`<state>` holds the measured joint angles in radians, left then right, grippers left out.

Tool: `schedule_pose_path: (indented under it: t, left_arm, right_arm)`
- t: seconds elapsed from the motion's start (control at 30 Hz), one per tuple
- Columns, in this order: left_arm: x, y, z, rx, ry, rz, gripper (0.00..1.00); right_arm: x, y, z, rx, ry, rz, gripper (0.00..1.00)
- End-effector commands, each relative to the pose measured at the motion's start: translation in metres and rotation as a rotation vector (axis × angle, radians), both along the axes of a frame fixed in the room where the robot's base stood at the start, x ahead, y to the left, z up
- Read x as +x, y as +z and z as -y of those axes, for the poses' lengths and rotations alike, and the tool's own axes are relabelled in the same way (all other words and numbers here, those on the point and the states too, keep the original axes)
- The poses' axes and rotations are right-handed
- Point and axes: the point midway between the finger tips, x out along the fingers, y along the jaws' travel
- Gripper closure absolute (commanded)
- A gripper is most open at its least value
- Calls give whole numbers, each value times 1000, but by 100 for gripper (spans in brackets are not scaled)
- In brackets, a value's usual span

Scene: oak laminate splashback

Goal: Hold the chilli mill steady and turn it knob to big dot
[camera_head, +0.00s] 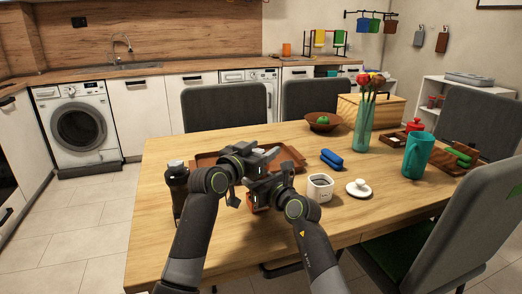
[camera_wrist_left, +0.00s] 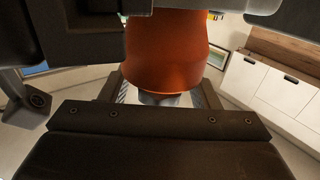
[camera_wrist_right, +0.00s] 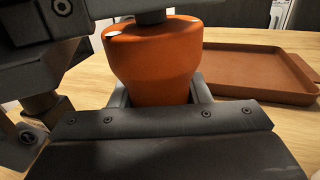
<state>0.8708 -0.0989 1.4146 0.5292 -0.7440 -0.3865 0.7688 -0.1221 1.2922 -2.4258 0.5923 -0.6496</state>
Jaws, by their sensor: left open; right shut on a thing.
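The orange-red chilli mill (camera_head: 253,200) is mostly hidden behind my arms in the head view. In the right wrist view its rounded body (camera_wrist_right: 152,65) stands between the fingers of my right gripper (camera_wrist_right: 158,98), which is shut on it. White marks show on its shoulder, below a dark knob (camera_wrist_right: 150,17). My left gripper (camera_head: 264,157) is open above the right one, at the top of the mill. In the left wrist view the mill body (camera_wrist_left: 165,55) fills the middle, and a grey knob part (camera_wrist_left: 165,98) lies between the open fingers. I cannot tell which dot the knob faces.
A brown tray (camera_wrist_right: 250,73) lies close behind the mill. A dark bottle-like object (camera_head: 178,190) stands left of my arms. A white pot (camera_head: 319,189), its apparent lid (camera_head: 359,188) and a blue object (camera_head: 331,159) are to the right. The table's left front is clear.

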Motion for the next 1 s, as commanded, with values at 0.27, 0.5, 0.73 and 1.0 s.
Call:
schedule_pose_path:
  t: [0.27,0.5,0.73,1.0]
  left_arm:
    - [0,0,0,0,0,0,59]
    - [0,0,0,0,0,0,89]
    - [0,-1,0,2,-34,-3,90]
    - [-1,-1,1,3,-159,-6,90]
  right_arm:
    - [0,0,0,0,0,0,85]
    - [0,0,0,0,0,0,85]
    - [0,0,0,0,0,0,85]
    - [0,0,0,-1,0,1,85]
